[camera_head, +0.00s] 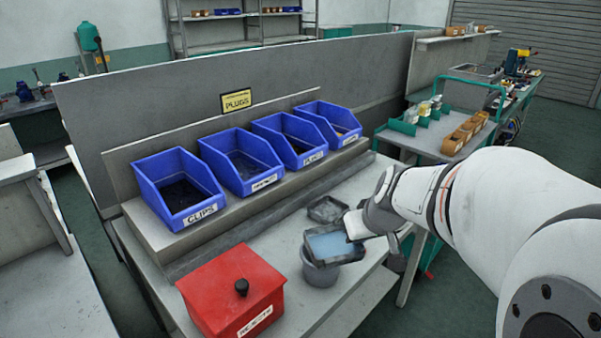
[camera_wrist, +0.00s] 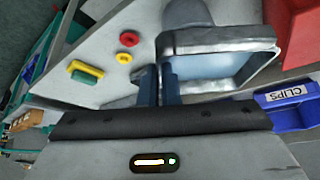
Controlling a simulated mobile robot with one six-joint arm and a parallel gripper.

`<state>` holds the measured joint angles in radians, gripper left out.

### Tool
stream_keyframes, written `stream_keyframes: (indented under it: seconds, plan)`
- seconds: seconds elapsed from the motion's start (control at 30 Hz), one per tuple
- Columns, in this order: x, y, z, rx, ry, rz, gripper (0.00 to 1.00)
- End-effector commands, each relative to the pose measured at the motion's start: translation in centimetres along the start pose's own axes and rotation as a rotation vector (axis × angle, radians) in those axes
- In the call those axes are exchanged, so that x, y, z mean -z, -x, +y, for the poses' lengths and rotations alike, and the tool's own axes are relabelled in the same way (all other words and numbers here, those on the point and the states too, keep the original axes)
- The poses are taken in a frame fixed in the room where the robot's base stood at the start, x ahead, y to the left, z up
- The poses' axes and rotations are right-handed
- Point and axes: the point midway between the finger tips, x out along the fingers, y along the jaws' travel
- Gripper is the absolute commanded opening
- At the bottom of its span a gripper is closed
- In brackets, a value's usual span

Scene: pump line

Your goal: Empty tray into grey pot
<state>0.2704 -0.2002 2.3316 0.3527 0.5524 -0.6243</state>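The tray (camera_head: 335,246) is dark-rimmed with a pale blue inside. My gripper (camera_head: 354,226) is shut on its edge and holds it above the grey pot (camera_head: 320,274). The tray looks tilted and hides much of the pot's mouth. I see no loose parts in the visible part of the tray. In the wrist view, my gripper's two fingers (camera_wrist: 160,82) close at the corner of the tray (camera_wrist: 218,44), and part of the grey pot (camera_wrist: 187,12) shows behind it. I cannot see into the pot.
A red lidded box (camera_head: 232,292) stands left of the pot. Blue bins (camera_head: 180,188) line the raised shelf behind. A dark shallow tray (camera_head: 327,209) lies on the bench. A red ring (camera_wrist: 130,38), yellow ring (camera_wrist: 123,57) and green-yellow part (camera_wrist: 86,70) lie on the bench.

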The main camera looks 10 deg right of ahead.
Motion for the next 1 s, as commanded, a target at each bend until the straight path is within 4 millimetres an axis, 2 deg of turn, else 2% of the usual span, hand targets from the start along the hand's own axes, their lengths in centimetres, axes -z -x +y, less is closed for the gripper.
stream_keyframes:
  seconds: [0.57, 1.0]
  plan:
    - [-0.8, -2.2, -0.1, 0.001, 0.003, -0.213, 0.0]
    - [-0.3, -2.3, -0.1, 0.0, 0.002, -0.321, 0.0]
